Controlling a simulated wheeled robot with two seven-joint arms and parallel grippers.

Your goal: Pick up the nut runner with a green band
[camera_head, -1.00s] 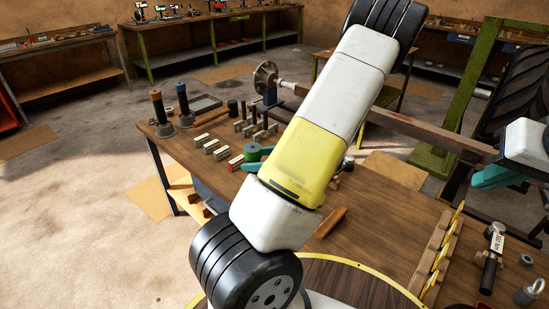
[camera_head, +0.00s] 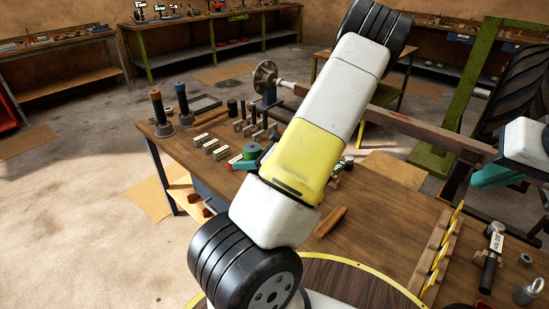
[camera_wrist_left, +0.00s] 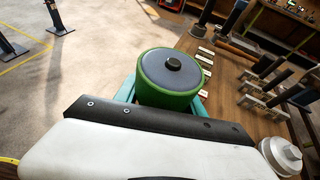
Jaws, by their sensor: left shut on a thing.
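The nut runner with a green band (camera_head: 252,151) stands near the middle of the workbench, mostly hidden behind my left arm in the head view. In the left wrist view its green round body and dark grey top (camera_wrist_left: 172,72) show between the teal fingers. My left gripper (camera_head: 247,165) is shut on it. Its lower part is hidden, so I cannot tell whether it touches the bench. My right gripper (camera_head: 492,176) shows only partly at the right edge, over the bench's far right side; its opening is not clear.
Two other nut runners, with an orange-brown top (camera_head: 158,112) and a blue top (camera_head: 184,103), stand at the bench's left corner. Several small pale blocks (camera_head: 210,146) lie close to the green one. A wooden rack (camera_head: 440,250) and a black-handled tool (camera_head: 490,262) are at right.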

